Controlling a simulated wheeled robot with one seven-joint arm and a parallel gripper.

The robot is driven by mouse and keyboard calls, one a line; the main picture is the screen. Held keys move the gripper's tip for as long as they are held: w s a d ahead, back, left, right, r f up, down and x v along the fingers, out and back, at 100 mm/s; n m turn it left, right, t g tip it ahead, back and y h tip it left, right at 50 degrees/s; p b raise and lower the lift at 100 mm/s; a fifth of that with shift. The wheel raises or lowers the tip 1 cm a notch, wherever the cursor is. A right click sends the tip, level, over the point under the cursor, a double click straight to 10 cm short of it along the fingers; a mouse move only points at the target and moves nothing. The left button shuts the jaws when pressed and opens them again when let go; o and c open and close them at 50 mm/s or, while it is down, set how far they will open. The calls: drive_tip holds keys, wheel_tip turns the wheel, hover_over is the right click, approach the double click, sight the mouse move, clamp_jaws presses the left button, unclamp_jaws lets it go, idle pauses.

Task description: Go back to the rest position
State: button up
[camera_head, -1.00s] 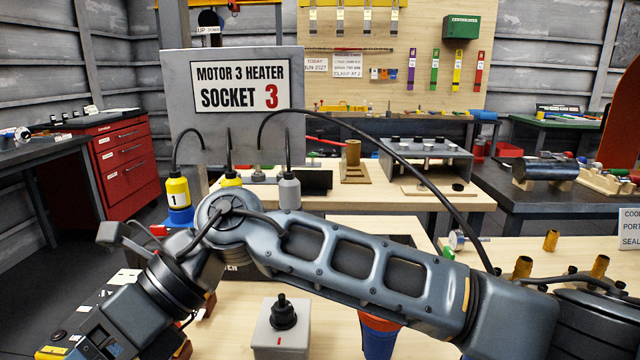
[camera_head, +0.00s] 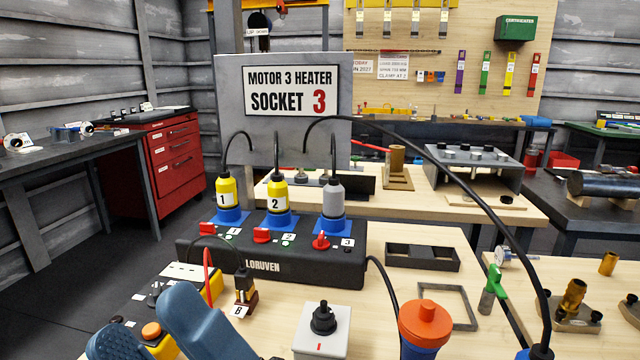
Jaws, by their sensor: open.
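The rest of my arm is out of view.
A black socket block (camera_head: 300,265) holds yellow plugs 1 (camera_head: 227,192) and 2 (camera_head: 277,194) and grey plug 3 (camera_head: 333,197), with cables. A grey switch box (camera_head: 321,338) and an orange-topped container (camera_head: 425,322) stand in front. A black tray (camera_head: 422,257) lies to the right.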

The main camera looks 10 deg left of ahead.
drive_tip(key=s+d+f+m+t+h, duration=0.2)
drive_tip(key=d+f+m+t+h, duration=0.65)
drive_tip(key=m+h, duration=0.45)
drive_tip(key=s+d+f+m+t+h, duration=0.2)
drive_tip(key=d+f+m+t+h, duration=0.3)
drive_tip(key=d+m+t+h, duration=0.7)
drive_tip(key=s+d+f+m+g+h+p, duration=0.1)
drive_tip(key=s+d+f+m+g, duration=0.2)
drive_tip(key=s+d+g, duration=0.2)
drive_tip(key=s+d+f+m+g+h, duration=0.2)
drive_tip(key=s+d+f+m+g, duration=0.1)
drive_tip(key=s+d, duration=0.6)
drive_tip(key=shift+s+f+g+h+p, duration=0.35)
drive_tip(key=shift+s+f+g, duration=0.3)
drive_tip(key=shift+s+g, duration=0.5)
drive_tip(key=shift+o, duration=0.4)
